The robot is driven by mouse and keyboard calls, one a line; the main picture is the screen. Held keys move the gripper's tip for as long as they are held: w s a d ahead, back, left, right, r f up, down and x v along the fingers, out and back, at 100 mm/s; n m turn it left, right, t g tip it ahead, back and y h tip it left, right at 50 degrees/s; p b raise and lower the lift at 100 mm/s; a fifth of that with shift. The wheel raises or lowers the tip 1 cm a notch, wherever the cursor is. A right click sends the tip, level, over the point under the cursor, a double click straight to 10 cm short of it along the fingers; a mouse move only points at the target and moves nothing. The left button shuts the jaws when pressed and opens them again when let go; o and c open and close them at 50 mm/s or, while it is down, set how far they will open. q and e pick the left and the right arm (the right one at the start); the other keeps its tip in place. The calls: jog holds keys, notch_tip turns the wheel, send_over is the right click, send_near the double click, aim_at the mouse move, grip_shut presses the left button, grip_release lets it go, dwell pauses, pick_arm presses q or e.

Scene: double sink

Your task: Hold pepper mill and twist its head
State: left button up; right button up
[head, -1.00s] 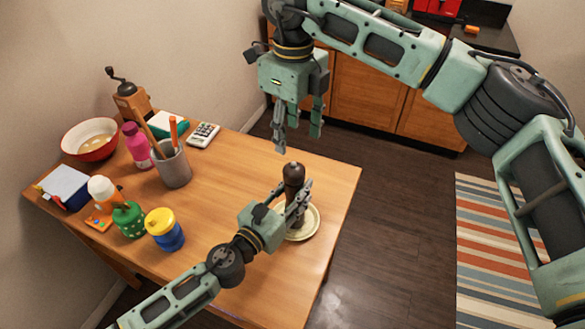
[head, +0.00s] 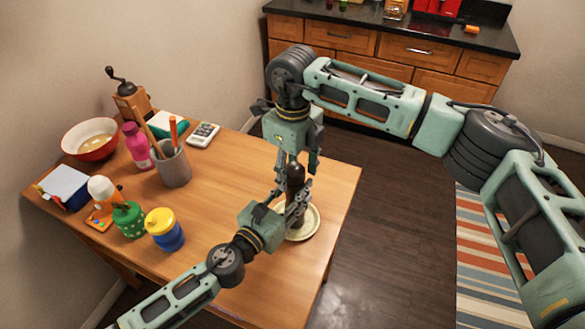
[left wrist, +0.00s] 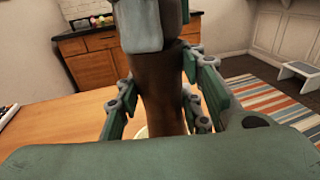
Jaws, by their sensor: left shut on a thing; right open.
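The dark brown pepper mill (head: 295,180) stands upright on a pale plate (head: 311,222) near the table's right edge. My left gripper (head: 298,205) is shut on the mill's lower body from the left. In the left wrist view the mill's dark body (left wrist: 160,90) stands between the left fingers. My right gripper (head: 296,168) points down from above, open, with its fingers around or beside the mill's head. A green and grey finger of it (left wrist: 140,25) covers the mill's upper part in the left wrist view, so I cannot tell whether it touches.
The wooden table (head: 225,190) also holds a grey utensil cup (head: 173,166), a pink bottle (head: 137,147), a red bowl (head: 89,140), a coffee grinder (head: 130,97), a calculator (head: 203,134) and a yellow-lidded blue jar (head: 165,230).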

aim_at(292, 167)
jog(key=c, duration=1.1)
jog(key=shift+a+r+m, duration=0.1)
jog(key=shift+a+m, duration=0.05)
jog(key=shift+m, duration=1.15)
jog(key=o, duration=1.1)
notch_tip(292, 167, up, 12)
